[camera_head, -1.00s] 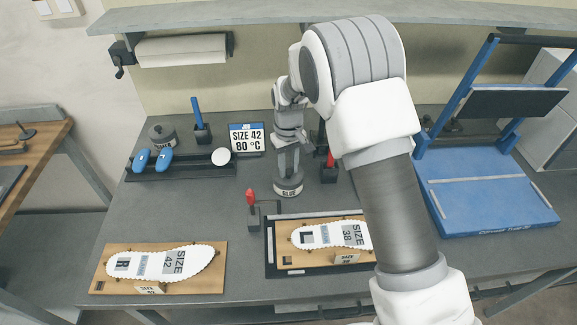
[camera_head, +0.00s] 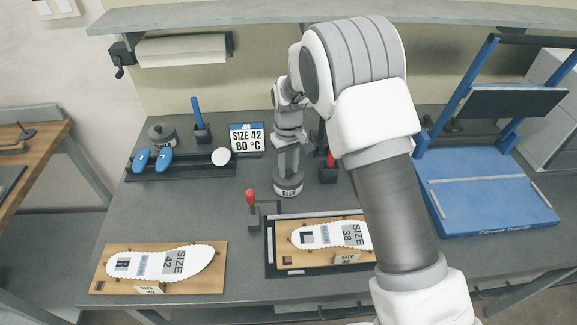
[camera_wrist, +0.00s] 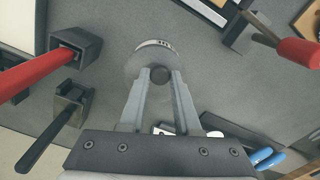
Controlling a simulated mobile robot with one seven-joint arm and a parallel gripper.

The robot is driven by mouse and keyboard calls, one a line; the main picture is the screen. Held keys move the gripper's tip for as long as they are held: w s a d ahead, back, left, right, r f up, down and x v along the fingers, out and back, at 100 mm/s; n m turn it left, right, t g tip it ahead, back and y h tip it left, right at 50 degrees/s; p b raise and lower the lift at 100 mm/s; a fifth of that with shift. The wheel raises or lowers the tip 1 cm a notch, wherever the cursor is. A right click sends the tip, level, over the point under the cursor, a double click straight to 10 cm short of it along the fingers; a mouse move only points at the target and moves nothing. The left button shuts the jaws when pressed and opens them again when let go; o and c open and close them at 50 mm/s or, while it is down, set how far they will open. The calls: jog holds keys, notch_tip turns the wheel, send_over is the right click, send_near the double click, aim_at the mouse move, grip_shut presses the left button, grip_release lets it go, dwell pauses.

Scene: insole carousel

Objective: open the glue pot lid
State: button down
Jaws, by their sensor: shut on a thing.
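The glue pot (camera_head: 288,189) stands on the grey bench below my arm, its "GLUE" label facing the front. In the wrist view the pot (camera_wrist: 154,47) is seen from above, with its grey lid (camera_wrist: 146,64) and a dark round knob (camera_wrist: 159,74) in the middle. My gripper (camera_wrist: 160,78) points down at the lid, and its two fingers are shut on the knob. In the head view my gripper (camera_head: 288,172) is directly over the pot. The lid appears to be on the pot; any gap is too small to tell.
A red-handled tool in a black holder (camera_head: 328,173) stands close right of the pot. A red-knobbed clamp (camera_head: 251,207) and a board with a size 38 insole (camera_head: 330,236) are in front. A size sign (camera_head: 246,139) stands behind left. Bare bench lies left.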

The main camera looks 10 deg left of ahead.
aim_at(288, 169)
jog(key=shift+w+r, duration=0.1)
jog(key=shift+r, duration=0.05)
jog(key=shift+w+r+g+p, duration=0.15)
jog(key=shift+r+g+p, duration=0.1)
jog(key=shift+g+p, duration=0.35)
jog(key=shift+w+a+r+g+h+p, duration=0.25)
jog(key=shift+w+r+g+p, duration=0.2)
jog(key=shift+g+p, duration=0.45)
jog(key=shift+w+a+r+g+h, duration=0.1)
jog(key=shift+w+r+g+h, duration=0.2)
jog(key=shift+w+g, duration=0.5)
jog(key=shift+w+a+r+g+h+b, duration=0.1)
jog(key=shift+w+r+g+h+b, duration=0.2)
jog(key=shift+g, duration=0.4)
jog(key=shift+s+f, duration=0.1)
jog(key=c, duration=0.6)
grip_release()
